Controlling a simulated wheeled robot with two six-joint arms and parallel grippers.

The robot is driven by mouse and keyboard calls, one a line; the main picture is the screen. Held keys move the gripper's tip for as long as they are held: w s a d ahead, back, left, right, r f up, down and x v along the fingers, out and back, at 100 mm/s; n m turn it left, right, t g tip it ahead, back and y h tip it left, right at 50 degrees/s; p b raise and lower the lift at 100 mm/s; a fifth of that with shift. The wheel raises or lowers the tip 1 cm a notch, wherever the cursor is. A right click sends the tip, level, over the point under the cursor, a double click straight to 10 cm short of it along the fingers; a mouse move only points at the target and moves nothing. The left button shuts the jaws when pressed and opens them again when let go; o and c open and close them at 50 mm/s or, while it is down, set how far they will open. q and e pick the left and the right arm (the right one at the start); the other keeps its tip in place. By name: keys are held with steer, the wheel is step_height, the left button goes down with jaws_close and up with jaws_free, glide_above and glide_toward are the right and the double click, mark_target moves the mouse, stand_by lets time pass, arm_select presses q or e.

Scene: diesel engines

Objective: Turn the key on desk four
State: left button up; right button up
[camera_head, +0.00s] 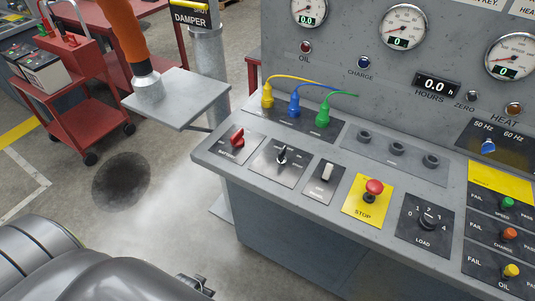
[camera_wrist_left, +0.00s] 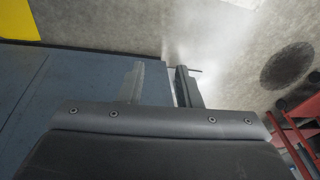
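The grey control desk (camera_head: 262,196) fills the right of the head view. Its sloped top carries a red switch (camera_head: 237,140), a black rotary switch with a pale pointer (camera_head: 282,157), a pale toggle (camera_head: 327,172), a red stop button (camera_head: 373,188) and a black load knob (camera_head: 428,221). I cannot tell for certain which one is the key, and no desk number is legible. My left arm enters at the bottom left, below and left of the desk top. My left gripper (camera_wrist_left: 160,72) has its fingers apart with nothing between them. My right gripper is out of view.
Coloured plugs (camera_head: 294,106) with cables stand at the desk's back, below gauges (camera_head: 403,27). A small grey side table (camera_head: 190,108) with an orange-hosed fitting (camera_head: 148,88) stands left. A red trolley (camera_head: 85,114) is farther back.

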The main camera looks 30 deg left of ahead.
arm_select(q)
steer(key=w+r, duration=0.4)
steer(key=r, duration=0.9)
step_height(320, 180, up, 25)
steer(key=m+t+h, duration=0.1)
steer(key=t+h, duration=0.2)
steer(key=t, duration=0.8)
glide_above(281, 152)
steer(key=s+a, duration=0.1)
steer(key=s, duration=1.4)
steer(key=shift+y, duration=0.3)
steer(key=x, duration=0.8)
steer(key=p+x, duration=0.1)
steer(key=x, duration=0.8)
steer(key=shift+w+a+r, duration=0.15)
steer(key=shift+w+r, duration=0.05)
steer(key=shift+w, duration=0.05)
steer(key=shift+c, duration=0.4)
jaws_close()
